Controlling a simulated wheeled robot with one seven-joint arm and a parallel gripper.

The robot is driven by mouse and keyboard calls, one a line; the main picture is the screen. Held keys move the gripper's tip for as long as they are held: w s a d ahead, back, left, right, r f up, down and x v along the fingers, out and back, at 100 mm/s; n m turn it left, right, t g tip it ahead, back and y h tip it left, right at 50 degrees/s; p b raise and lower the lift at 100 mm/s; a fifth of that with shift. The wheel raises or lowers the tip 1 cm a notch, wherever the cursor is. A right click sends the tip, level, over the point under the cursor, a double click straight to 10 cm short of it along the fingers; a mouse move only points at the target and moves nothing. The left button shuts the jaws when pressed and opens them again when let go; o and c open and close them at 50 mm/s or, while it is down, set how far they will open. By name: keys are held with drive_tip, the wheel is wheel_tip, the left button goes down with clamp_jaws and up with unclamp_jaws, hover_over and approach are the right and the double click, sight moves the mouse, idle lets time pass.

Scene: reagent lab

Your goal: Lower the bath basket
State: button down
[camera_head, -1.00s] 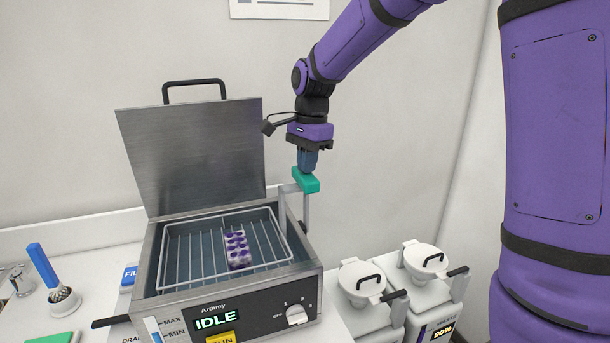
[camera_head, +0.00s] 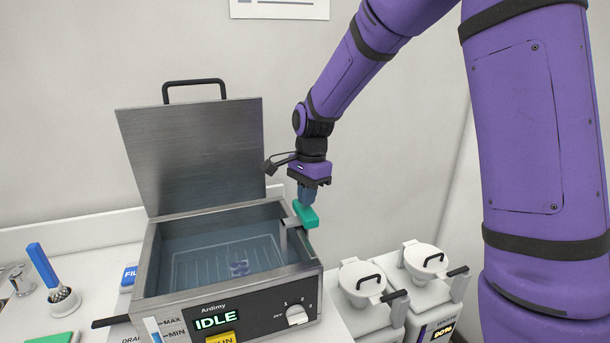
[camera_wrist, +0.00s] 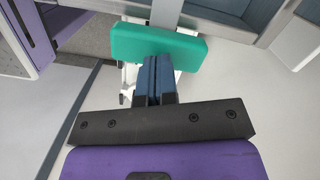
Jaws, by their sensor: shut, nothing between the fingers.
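The bath (camera_head: 133,290) is a steel box with its lid (camera_head: 195,155) raised. The wire basket (camera_head: 205,270) lies low inside, seen through the bath liquid. A purple-marked item (camera_head: 239,264) sits in the basket under the surface. The teal basket handle (camera_head: 306,215) is at the bath's right rim, on a grey post. My gripper (camera_head: 304,196) is shut and empty, its blue fingers right above the handle. In the wrist view, the shut fingers (camera_wrist: 159,78) meet at the handle's edge (camera_wrist: 150,42); whether they touch it I cannot tell.
The bath's display (camera_head: 216,319) reads IDLE, with a knob (camera_head: 297,314) to its right. A blue-handled brush (camera_head: 42,264) stands at left. The space above the bath is clear.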

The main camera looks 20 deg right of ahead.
drive_tip(key=d, duration=0.1)
drive_tip(key=w+d+r, duration=0.1)
drive_tip(key=shift+d+r, duration=0.1)
drive_tip(key=shift+d, duration=0.25)
wheel_tip(320, 180, up, 11)
drive_tip(key=d, duration=0.1)
drive_tip(key=shift+w, duration=0.25)
idle(0.4)
